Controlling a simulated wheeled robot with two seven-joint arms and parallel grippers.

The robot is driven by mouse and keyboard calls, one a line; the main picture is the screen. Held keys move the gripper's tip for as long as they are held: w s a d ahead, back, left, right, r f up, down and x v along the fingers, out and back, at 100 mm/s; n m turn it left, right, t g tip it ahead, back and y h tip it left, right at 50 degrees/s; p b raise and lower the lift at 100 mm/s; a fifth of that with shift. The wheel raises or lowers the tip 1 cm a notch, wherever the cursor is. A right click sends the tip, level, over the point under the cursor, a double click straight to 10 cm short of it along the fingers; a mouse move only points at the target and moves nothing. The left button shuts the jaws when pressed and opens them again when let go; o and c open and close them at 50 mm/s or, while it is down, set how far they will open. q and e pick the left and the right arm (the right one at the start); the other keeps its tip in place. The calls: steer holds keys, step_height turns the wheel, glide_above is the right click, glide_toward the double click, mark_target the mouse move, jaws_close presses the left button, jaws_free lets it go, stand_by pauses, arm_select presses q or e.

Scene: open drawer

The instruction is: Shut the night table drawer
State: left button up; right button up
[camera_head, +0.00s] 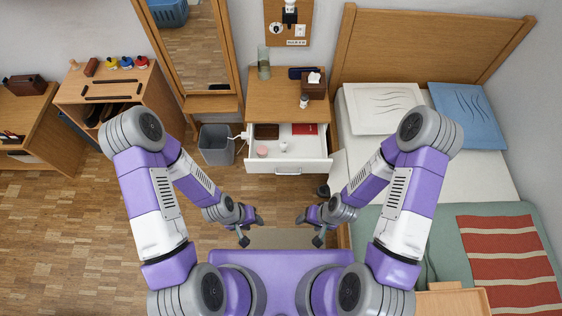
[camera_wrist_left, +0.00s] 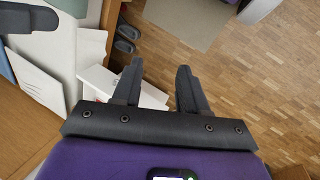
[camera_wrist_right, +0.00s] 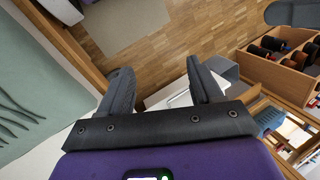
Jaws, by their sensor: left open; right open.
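The wooden night table (camera_head: 262,110) stands between the mirror and the bed. Its white drawer (camera_head: 308,166) is pulled out toward me, with a handle (camera_head: 288,171) on the front. Inside lie a dark brown item, a red book, a pink round item and a small white item. My left gripper (camera_head: 250,229) is open and empty, in front of the drawer and to the left. My right gripper (camera_head: 309,229) is open and empty, in front and to the right. Both are apart from the drawer front. Both wrist views show spread fingers holding nothing.
A grey bin (camera_head: 215,146) stands left of the drawer. The bed (camera_head: 345,160) is close on the right. A tissue box (camera_head: 314,86), a small bottle and a glass vase (camera_head: 264,62) stand on the table. A rug (camera_head: 275,238) lies on the floor below my grippers.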

arm_select(q)
steer(key=shift+s+r, duration=0.1)
steer(key=shift+s, duration=0.4)
arm_select(e)
steer(key=shift+s+r, duration=0.1)
steer(key=shift+s, duration=0.4)
